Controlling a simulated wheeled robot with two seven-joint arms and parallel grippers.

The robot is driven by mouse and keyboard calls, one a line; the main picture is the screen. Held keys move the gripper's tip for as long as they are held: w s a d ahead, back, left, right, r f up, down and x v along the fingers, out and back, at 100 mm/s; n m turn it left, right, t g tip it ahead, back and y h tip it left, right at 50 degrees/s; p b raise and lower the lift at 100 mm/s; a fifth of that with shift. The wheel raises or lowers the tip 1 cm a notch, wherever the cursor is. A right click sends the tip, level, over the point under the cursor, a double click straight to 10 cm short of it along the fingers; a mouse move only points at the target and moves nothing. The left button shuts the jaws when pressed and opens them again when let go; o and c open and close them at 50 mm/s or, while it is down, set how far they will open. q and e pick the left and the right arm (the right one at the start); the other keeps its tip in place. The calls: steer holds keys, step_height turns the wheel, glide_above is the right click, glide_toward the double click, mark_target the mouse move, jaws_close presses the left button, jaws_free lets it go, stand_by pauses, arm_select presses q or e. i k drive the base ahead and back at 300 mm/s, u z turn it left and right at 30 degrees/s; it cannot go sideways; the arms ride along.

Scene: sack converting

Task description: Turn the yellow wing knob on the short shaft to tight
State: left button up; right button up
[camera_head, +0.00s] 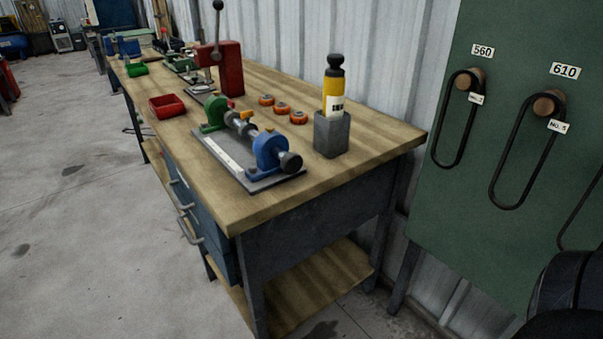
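A short shaft fixture stands on a grey base plate (217,148) on the near part of the workbench. It has a green support (214,112) at its far end, a grey shaft (238,124), and a blue block (268,151) with a dark round end (290,162) at its near end. Neither of my grippers shows in the head view.
The wooden bench (330,185) also holds a red tray (166,106), orange rings (282,107), a red lever press (228,68) and a yellow bottle (333,95) in a grey holder (331,134). A green board (510,115) with hanging belts stands right.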

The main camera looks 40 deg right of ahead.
mark_target(247, 115)
steer(key=u, duration=0.7)
steer(key=k, duration=0.2)
steer(key=z, duration=1.5)
steer(key=i, duration=0.2)
steer(key=z, duration=0.2)
